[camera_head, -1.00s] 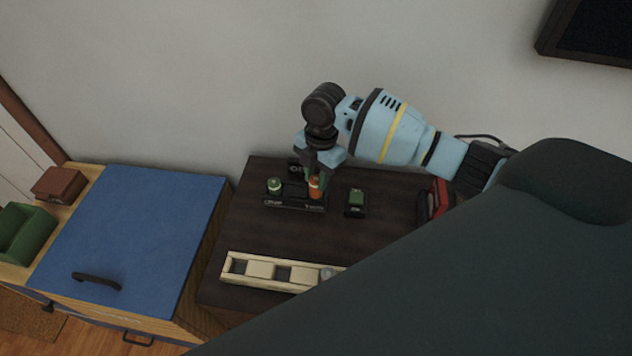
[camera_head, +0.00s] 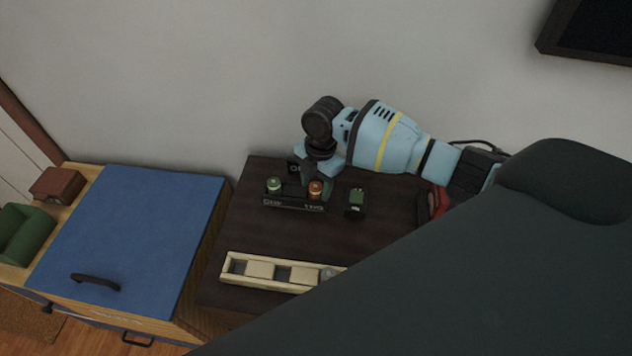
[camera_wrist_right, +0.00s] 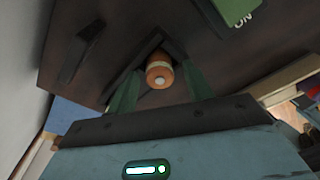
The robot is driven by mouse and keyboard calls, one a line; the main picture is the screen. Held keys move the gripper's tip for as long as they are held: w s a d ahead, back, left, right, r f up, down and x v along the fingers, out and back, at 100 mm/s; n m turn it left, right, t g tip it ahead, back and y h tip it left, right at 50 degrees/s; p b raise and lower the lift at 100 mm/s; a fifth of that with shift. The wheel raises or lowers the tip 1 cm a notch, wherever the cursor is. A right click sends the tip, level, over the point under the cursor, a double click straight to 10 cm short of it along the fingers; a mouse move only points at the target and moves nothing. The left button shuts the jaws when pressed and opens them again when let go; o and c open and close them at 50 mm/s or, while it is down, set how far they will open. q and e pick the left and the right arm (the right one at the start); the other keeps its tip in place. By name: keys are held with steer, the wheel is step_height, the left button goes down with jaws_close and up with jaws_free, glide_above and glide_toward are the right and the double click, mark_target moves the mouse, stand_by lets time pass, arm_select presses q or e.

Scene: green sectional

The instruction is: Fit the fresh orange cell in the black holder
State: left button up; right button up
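The black holder (camera_head: 294,206) stands on the dark tabletop with a green-topped cell (camera_head: 274,184) at its left end. The orange cell (camera_head: 316,189) stands upright at its right end, seemingly in the slot; its base is hidden. My right gripper (camera_head: 317,178) is just behind and above the orange cell. In the right wrist view, the orange cell (camera_wrist_right: 160,72) shows end-on between the green fingers of my right gripper (camera_wrist_right: 163,85), with a gap on each side. The gripper looks open. My left gripper is out of view.
A small black and green block (camera_head: 356,203) stands right of the holder. A cream tray (camera_head: 228,268) with compartments lies along the front. A red object (camera_head: 438,201) is at the right. A blue-topped cabinet (camera_head: 140,235) adjoins on the left; a wall rises behind.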

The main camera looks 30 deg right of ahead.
steer(key=shift+r, duration=0.1)
step_height(320, 180, up, 12)
steer(key=d, duration=0.1)
steer(key=shift+w+d+p, duration=0.2)
steer(key=shift+w+p, duration=0.05)
steer(key=shift+p, duration=0.15)
stand_by(0.6)
